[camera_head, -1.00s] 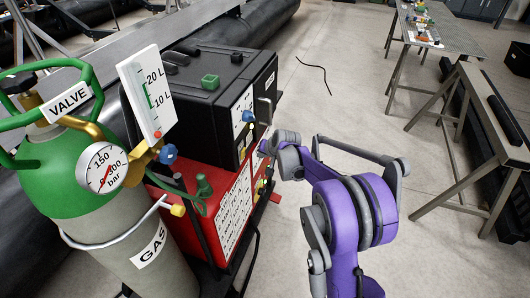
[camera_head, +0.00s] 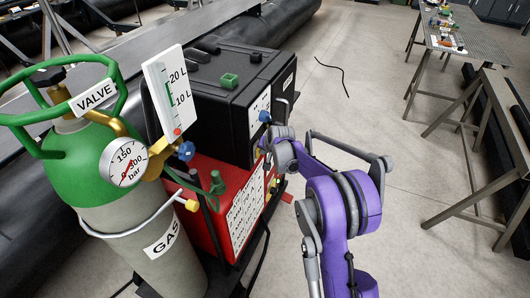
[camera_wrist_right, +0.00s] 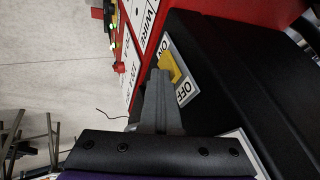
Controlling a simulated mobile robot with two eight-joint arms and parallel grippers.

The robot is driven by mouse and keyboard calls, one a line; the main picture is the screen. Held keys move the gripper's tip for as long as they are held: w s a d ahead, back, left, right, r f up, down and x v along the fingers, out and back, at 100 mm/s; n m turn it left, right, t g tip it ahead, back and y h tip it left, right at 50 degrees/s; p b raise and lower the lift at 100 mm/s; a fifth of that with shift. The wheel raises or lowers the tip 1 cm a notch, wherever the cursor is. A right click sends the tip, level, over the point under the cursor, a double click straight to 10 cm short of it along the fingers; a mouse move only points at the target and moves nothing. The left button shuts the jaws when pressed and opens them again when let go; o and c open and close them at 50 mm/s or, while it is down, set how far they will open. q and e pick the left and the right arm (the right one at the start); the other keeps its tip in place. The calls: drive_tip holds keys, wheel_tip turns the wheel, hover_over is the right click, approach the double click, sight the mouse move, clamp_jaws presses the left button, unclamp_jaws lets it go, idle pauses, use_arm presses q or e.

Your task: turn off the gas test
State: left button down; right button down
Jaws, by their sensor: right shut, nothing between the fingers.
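The grey gas bottle (camera_head: 165,262) with a green top stands at the left in the head view, with a VALVE-labelled green ring and a round gauge (camera_head: 123,162). A white flow scale (camera_head: 168,95) and a blue knob (camera_head: 186,151) are beside it. A yellow switch (camera_wrist_right: 171,66) sits on a white ON/OFF plate on the black case in the right wrist view. My right gripper (camera_wrist_right: 158,73) is shut and empty, its tips right beside the switch; I cannot tell whether they touch. In the head view the right gripper (camera_head: 264,145) is at the case's right side. My left gripper is out of view.
The black case (camera_head: 225,95) rests on a red box (camera_head: 235,205) with white label sheets. A blue knob (camera_head: 265,116) sticks out of the case's side. Metal tables (camera_head: 465,45) stand at the right. The floor between is clear except for a thin black cable (camera_head: 332,72).

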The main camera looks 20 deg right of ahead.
drive_tip(key=shift+a+r, duration=0.1)
drive_tip(key=shift+w+r, duration=0.1)
drive_tip(key=shift+r, duration=0.6)
drive_tip(key=d+v, duration=0.1)
drive_tip(key=v, duration=1.1)
drive_tip(key=shift+d, duration=0.15)
drive_tip(key=shift+f, duration=0.1)
